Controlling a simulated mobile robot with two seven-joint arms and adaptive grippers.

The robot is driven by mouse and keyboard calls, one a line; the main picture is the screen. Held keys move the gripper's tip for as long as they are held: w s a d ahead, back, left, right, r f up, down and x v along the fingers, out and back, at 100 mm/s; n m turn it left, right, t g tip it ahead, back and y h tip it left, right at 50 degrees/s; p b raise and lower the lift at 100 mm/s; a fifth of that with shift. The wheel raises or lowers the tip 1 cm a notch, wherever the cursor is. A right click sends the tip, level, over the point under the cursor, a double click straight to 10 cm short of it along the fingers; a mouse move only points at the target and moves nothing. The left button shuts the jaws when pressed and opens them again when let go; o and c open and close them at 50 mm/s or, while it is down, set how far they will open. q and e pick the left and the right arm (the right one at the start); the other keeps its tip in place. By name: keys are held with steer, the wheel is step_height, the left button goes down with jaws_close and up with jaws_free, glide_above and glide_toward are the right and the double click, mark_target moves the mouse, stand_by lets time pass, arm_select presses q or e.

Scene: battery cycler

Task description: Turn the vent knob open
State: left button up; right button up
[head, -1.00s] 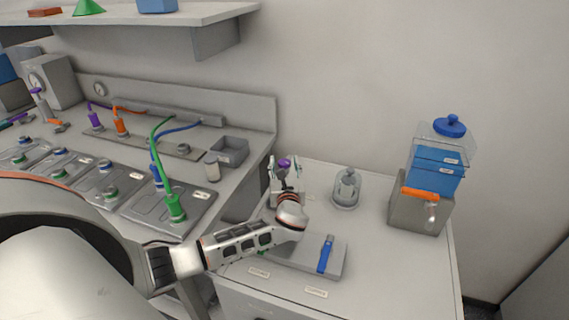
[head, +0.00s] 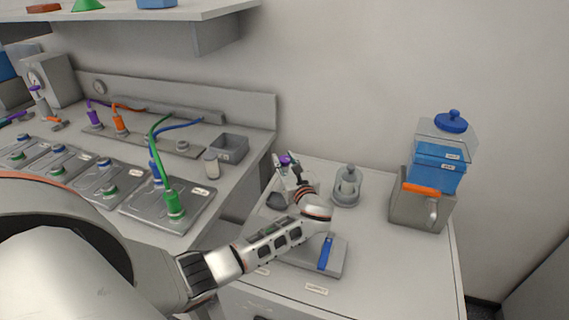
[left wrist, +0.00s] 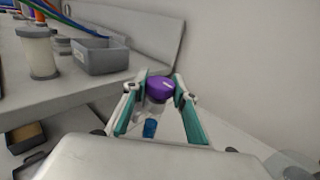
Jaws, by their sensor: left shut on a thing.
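A purple knob (head: 285,160) stands on top of a small fitting at the back left of the white cabinet top. In the left wrist view the knob (left wrist: 160,88) sits between the two fingertips, with a clear body and a blue part below it. My left gripper (head: 288,166) is shut on the purple knob; its fingers (left wrist: 161,82) lie on either side of it. My gripper and wrist hide most of the fitting in the head view. My right gripper is not in view.
A glass vessel (head: 347,187) stands just right of my left gripper. Further right is a grey box (head: 412,208) with blue containers and an orange bar. A grey plate with a blue handle (head: 325,253) lies in front. The right front of the cabinet top is clear.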

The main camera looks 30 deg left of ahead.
arm_select(q)
steer(key=shift+r+n+g+y+b, duration=0.15)
steer(key=shift+n+g+y+b, duration=0.55)
steer(key=shift+g, duration=0.3)
steer(key=o, duration=1.1)
steer(key=shift+d, duration=0.2)
steer(key=v, duration=1.1)
steer(key=shift+s+d, duration=0.2)
steer(key=shift+s, duration=0.1)
